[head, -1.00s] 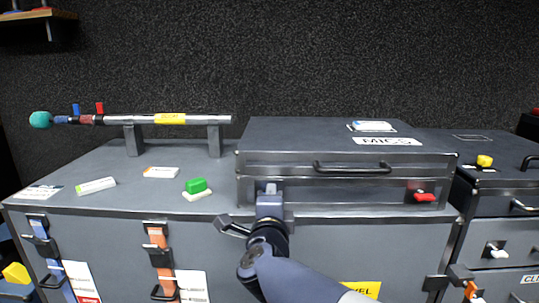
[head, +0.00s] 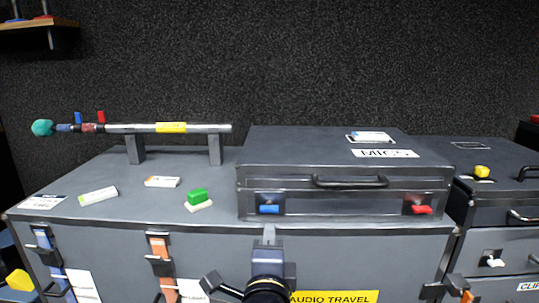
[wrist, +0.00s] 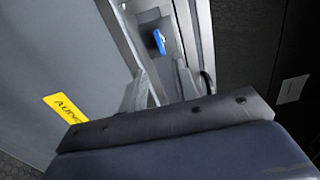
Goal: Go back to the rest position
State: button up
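My gripper (head: 268,236) is in front of the large grey case, below the front edge of its top. In the wrist view my gripper (wrist: 162,80) has its two fingers apart with nothing between them. The grey MICS case (head: 345,205) sits on top, lid closed, with a blue latch (head: 269,209) at its left and a red latch (head: 421,210) at its right. The blue latch also shows beyond the fingers in the wrist view (wrist: 159,41), apart from them.
The large case (head: 120,208) carries a microphone pole (head: 200,129) on two stands, a green-and-white block (head: 198,198) and small labelled items. An AUDIO TRAVEL label (head: 335,297) is on its front. Another case (head: 500,225) stands at right.

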aim_at(270, 210)
jog(key=w+b, duration=0.2)
jog(key=w, duration=0.3)
jog(key=w+b, duration=0.1)
jog(key=w, duration=0.4)
jog(key=shift+w+d+f+b, duration=0.1)
jog(key=shift+d+f+b, duration=0.1)
jog(key=shift+b, duration=0.2)
jog(key=shift+w+r+n+p, duration=0.1)
jog(key=shift+r+n+p, duration=0.4)
jog(key=shift+p, duration=0.3)
jog(key=shift+n+p, duration=0.45)
jog(key=shift+n, duration=0.15)
jog(key=n+p, duration=0.4)
jog(key=n, duration=0.1)
jog(key=shift+a+r, duration=0.1)
jog(key=n+p, duration=0.2)
jog(key=n, duration=0.1)
jog(key=shift+n, duration=0.3)
